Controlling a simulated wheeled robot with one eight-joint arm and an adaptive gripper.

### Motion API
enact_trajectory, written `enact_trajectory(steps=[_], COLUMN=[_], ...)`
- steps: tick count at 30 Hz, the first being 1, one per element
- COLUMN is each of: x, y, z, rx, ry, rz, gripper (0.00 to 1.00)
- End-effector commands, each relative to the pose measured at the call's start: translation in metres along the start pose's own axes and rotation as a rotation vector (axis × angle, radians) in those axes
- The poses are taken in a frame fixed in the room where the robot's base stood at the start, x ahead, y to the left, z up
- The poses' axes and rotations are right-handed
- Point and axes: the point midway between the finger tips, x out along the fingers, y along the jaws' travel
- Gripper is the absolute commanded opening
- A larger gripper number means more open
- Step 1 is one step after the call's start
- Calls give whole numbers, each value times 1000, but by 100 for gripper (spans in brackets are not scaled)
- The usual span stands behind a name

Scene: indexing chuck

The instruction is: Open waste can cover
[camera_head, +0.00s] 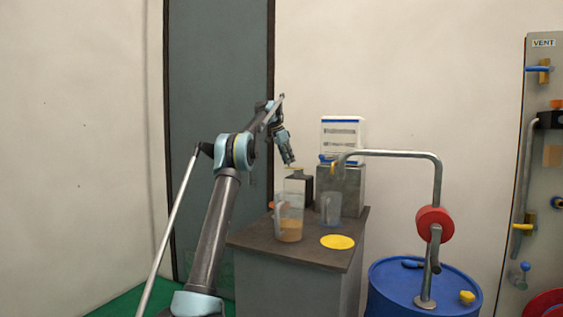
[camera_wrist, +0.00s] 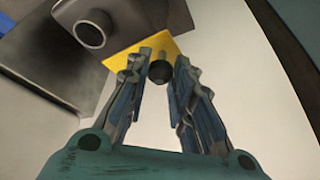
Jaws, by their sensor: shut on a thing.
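A dark round knob (camera_wrist: 159,73) stands out from the plate. My gripper (camera_head: 291,162) is at the cover from above. In the wrist view its fingers (camera_wrist: 160,60) are on both sides of the knob and shut on it. I cannot tell whether the cover is raised from the can.
A handled jug with tan contents (camera_head: 290,224) and a bluish jug (camera_head: 331,208) stand close by on the bench (camera_head: 268,243). A yellow disc (camera_head: 337,242) lies at the front. A grey metal box (camera_head: 352,188) stands behind. A blue drum (camera_head: 390,290) with a bent pipe (camera_head: 400,154) is right.

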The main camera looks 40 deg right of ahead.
Motion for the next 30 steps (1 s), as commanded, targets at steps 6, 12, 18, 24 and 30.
enact_trajectory(steps=[6, 12, 18, 24, 30], x=[1, 2, 2, 2, 3], y=[-2, -2, -2, -2, 0], z=[-5, -6, -6, -6, -9], rx=[33, 44, 44, 44, 47], ry=[-2, -3, -4, -4, -2], rz=[9, 13, 12, 11, 15], gripper=[0, 0, 0, 33, 42])
